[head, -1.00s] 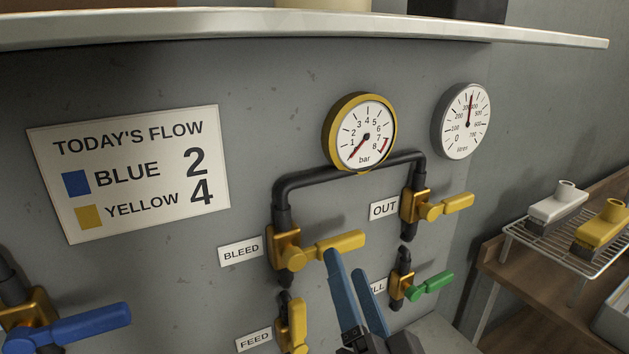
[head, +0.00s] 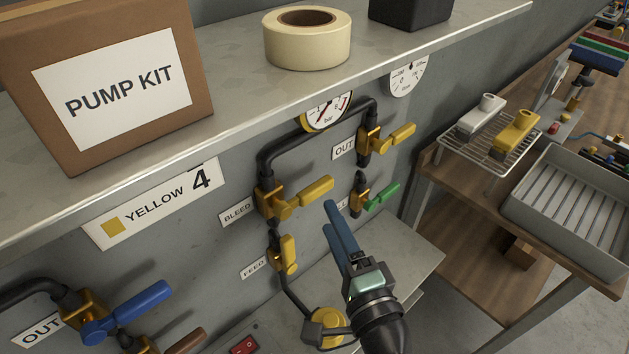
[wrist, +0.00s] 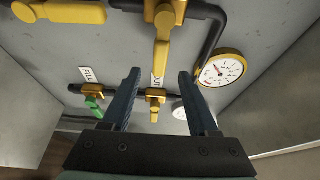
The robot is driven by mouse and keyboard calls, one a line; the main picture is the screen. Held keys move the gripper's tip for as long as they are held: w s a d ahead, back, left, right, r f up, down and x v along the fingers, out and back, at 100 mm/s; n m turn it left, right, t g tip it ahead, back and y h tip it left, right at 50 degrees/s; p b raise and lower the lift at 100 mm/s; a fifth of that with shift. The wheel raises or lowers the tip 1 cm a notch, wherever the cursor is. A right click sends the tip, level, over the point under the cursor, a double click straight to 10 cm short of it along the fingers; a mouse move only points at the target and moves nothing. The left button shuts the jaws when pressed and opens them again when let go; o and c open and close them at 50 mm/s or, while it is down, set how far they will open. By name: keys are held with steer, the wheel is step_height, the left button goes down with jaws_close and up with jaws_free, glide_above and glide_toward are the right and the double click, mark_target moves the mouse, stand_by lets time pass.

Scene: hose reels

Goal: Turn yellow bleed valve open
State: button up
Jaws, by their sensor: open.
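The yellow bleed valve (head: 272,201) sits on the grey panel beside the BLEED label (head: 237,213). Its yellow handle (head: 310,192) sticks out to the right, crosswise to the dark pipe. My gripper (head: 332,222) has blue fingers and is open and empty, its tips just below the handle's free end in the head view. In the wrist view the bleed handle (wrist: 161,48) hangs from the top, lined up with the gap between my fingers (wrist: 159,76). Its end lies just beyond the tips, with no contact visible.
The OUT valve (head: 370,143), green-handled valve (head: 372,197) and FEED valve (head: 287,254) are close around. A shelf (head: 260,108) overhangs, bearing a PUMP KIT box (head: 105,80) and tape roll (head: 307,40). A pressure gauge (wrist: 219,69) shows right of my fingers in the wrist view.

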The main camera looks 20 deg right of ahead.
mark_target(318, 195)
steer(key=w+p, duration=0.1)
steer(key=w, duration=0.7)
steer(key=shift+w+d, duration=0.1)
steer(key=shift+w, duration=0.1)
jaws_close()
stand_by(1.1)
